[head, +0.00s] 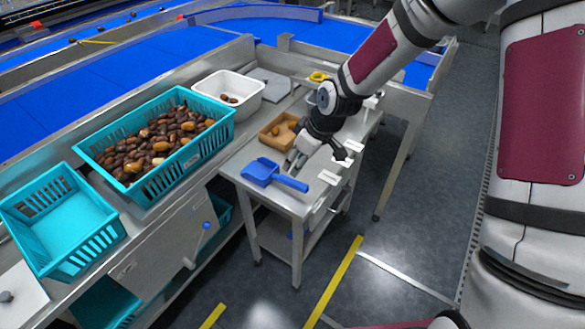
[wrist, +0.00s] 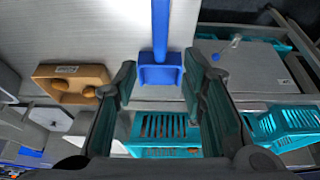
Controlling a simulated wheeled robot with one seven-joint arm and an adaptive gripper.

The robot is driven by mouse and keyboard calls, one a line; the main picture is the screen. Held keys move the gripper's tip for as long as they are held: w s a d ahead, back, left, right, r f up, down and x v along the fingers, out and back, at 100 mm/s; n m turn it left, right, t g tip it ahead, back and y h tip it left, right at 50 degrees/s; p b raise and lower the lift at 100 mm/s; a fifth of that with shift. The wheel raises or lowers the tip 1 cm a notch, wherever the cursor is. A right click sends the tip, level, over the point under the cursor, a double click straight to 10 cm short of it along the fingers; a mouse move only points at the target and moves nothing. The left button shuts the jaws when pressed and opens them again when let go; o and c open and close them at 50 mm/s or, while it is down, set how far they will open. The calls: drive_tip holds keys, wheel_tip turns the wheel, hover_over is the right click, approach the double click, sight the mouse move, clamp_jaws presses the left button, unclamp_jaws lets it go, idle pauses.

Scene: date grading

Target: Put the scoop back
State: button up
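The blue scoop (head: 261,171) lies on the small steel side table (head: 232,163), close to its left corner. Its handle points to the right in the head view. In the wrist view the scoop (wrist: 160,73) shows between my two fingers, with its handle running up to the top edge. My gripper (head: 294,160) is above the table, just behind and right of the scoop in the head view. In the wrist view my gripper (wrist: 160,80) has its fingers wide apart with nothing held between them. I cannot tell the exact height of the fingers above the scoop.
A tan tray (head: 268,140) with a few dates stands behind the scoop. A teal crate full of dates (head: 215,138), an empty teal crate (head: 18,228) and a white tub (head: 254,91) stand on the left bench. White labels (head: 329,177) lie along the table's right side.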

drive_tip(key=s+d+r+m+h, duration=0.2)
drive_tip(key=s+d+r, duration=0.35)
drive_tip(key=r, duration=0.35)
drive_tip(key=s+d+r+m+h, duration=0.2)
drive_tip(key=s+d+r, duration=0.35)
drive_tip(key=r, duration=0.35)
drive_tip(key=s+d+r+m, duration=0.1)
drive_tip(key=s+r+m, duration=0.2)
drive_tip(key=s, duration=0.6)
drive_tip(key=s+d+r+m+t, duration=0.1)
drive_tip(key=s+d+r+m, duration=0.1)
drive_tip(key=s, duration=0.7)
wheel_tip(320, 180, up, 3)
drive_tip(key=shift+s+f+m+t+y, duration=0.15)
drive_tip(key=shift+s+m+t+y, duration=0.15)
drive_tip(key=shift+m, duration=0.4)
